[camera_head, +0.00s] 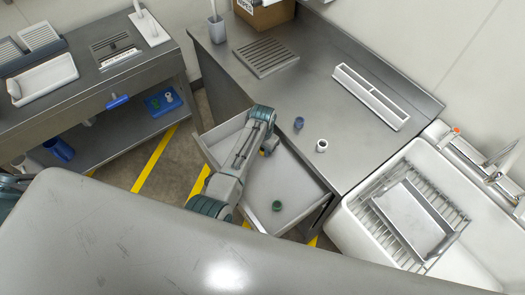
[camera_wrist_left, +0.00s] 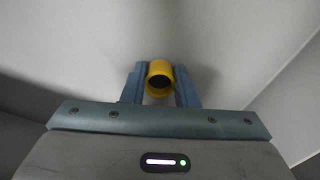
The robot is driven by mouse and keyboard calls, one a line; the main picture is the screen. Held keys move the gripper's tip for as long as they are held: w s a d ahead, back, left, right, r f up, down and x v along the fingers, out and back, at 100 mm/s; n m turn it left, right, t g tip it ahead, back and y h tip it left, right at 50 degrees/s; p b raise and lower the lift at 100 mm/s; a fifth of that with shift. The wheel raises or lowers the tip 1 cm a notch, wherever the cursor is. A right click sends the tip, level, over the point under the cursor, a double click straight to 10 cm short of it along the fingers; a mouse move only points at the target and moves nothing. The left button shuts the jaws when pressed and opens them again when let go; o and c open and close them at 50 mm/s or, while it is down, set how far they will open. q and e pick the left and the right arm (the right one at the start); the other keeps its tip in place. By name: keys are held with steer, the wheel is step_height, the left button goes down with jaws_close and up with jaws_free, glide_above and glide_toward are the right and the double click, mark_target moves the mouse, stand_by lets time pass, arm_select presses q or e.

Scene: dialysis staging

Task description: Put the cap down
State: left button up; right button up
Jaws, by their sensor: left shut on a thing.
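A yellow cap (camera_wrist_left: 159,76) is between the two blue-grey fingers of my left gripper (camera_wrist_left: 160,88) in the left wrist view, its round dark opening facing the camera. In the head view my left gripper (camera_head: 266,149) reaches over the open drawer (camera_head: 258,185), and the arm hides nearly all of the yellow cap. A pale flat surface, apparently the drawer's inside, lies beyond the cap; I cannot tell whether the cap touches it. A green cap (camera_head: 276,205) lies in the drawer, apart from the gripper. My right gripper is not in view.
A blue cap (camera_head: 299,122) and a white cap (camera_head: 321,145) stand on the steel counter (camera_head: 340,110) beside the drawer. A white sink (camera_head: 355,225) with a rack is at the right. A side bench (camera_head: 100,85) stands at the left. The drawer's front part has free room.

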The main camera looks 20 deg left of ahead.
mark_target(263, 150)
arm_select(q)
steer(key=shift+f, duration=0.1)
steer(key=o, duration=0.8)
steer(key=shift+o, duration=1.1)
steer(key=shift+r, duration=0.3)
step_height(263, 150, up, 12)
steer(key=b, duration=0.1)
steer(key=shift+f, duration=0.15)
